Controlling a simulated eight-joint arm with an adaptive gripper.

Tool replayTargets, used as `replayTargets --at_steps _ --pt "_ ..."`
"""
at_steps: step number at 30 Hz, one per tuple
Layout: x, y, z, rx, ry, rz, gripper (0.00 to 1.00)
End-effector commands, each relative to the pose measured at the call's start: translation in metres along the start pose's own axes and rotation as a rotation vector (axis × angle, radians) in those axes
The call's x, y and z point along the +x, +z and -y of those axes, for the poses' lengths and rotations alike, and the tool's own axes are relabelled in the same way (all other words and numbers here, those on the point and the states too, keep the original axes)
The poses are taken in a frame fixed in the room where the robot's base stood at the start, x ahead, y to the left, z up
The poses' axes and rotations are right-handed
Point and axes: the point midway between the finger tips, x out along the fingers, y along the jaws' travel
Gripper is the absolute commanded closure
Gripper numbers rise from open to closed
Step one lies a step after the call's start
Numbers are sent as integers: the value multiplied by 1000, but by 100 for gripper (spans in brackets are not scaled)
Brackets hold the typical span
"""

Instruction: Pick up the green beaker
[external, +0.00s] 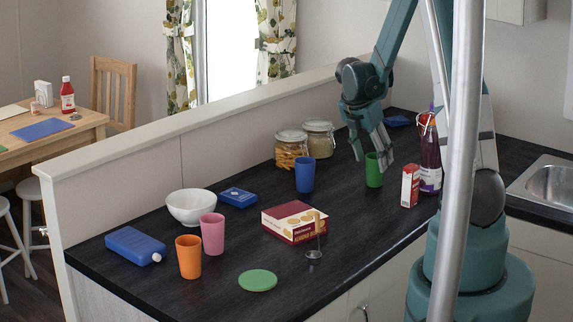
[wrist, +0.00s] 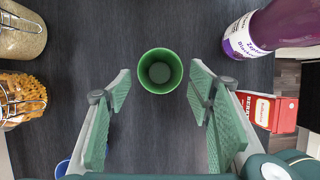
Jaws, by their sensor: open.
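The green beaker (external: 374,172) stands upright on the dark worktop, towards its far right part in the external view. In the wrist view the green beaker (wrist: 159,72) is seen from above, its round mouth open and apparently empty. My gripper (external: 371,157) is right at the beaker, and its fingers partly cover it in the external view. In the wrist view my gripper (wrist: 160,90) is open, with one green-padded finger to the left and one to the right of the beaker's near side. I see no clear contact between the fingers and the beaker.
A purple bottle (external: 430,160) and a small red carton (external: 410,186) stand close on the right. A blue beaker (external: 305,174) and glass jars (external: 291,147) stand to the left. A biscuit box (external: 294,222) lies nearer the front. The worktop directly around the green beaker is clear.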

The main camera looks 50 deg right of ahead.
Motion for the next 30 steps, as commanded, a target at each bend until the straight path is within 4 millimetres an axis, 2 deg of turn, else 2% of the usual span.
replayTargets --at_steps 18,30 --pt "46 2 0 0 0 0 48" --pt "48 2 0 0 0 0 48"
